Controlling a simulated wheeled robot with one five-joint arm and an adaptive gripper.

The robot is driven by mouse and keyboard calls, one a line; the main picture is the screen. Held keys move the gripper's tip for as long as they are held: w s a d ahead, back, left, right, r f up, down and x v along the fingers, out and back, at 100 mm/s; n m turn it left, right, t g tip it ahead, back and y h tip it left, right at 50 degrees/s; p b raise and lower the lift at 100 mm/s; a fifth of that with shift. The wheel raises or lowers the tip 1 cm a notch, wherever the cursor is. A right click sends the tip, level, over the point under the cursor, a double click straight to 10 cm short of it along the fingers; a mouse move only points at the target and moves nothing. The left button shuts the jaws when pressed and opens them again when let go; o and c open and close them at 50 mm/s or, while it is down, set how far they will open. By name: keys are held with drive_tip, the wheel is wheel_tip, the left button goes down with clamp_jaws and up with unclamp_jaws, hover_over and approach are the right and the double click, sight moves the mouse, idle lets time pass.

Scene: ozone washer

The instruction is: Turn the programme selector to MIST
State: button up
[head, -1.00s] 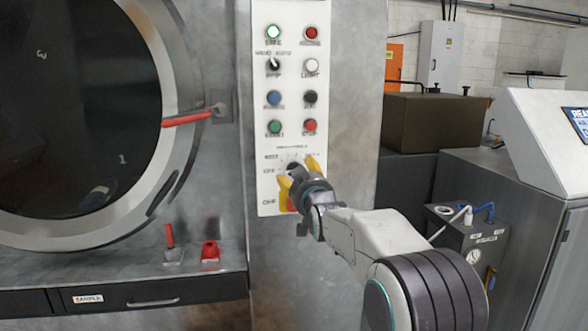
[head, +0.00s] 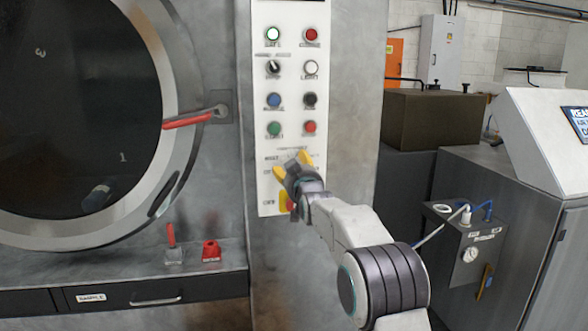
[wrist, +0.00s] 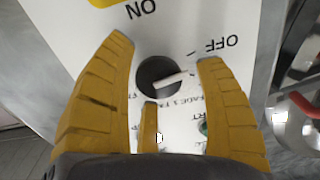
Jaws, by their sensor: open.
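The programme selector (wrist: 158,80) is a dark round knob with a white pointer bar, seen in the wrist view on the white panel (wrist: 235,15). The bar slants up to the right, below the upside-down OFF label (wrist: 222,42). I cannot make out a MIST label in the wrist view. My gripper (wrist: 165,50) is open, its long yellow fingers on either side of the knob and a shorter one below it. I cannot tell whether any finger touches it. In the head view my gripper (head: 292,163) covers the selector low on the panel.
A green button (head: 273,129) and a red button (head: 309,127) sit just above my gripper. A yellow and red switch (head: 286,204) is below it. A red-handled latch (head: 190,121) and the round door are to the left. A grey gauge box (head: 468,250) stands at right.

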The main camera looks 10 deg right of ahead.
drive_tip(key=shift+r, duration=0.1)
drive_tip(key=c, duration=1.2)
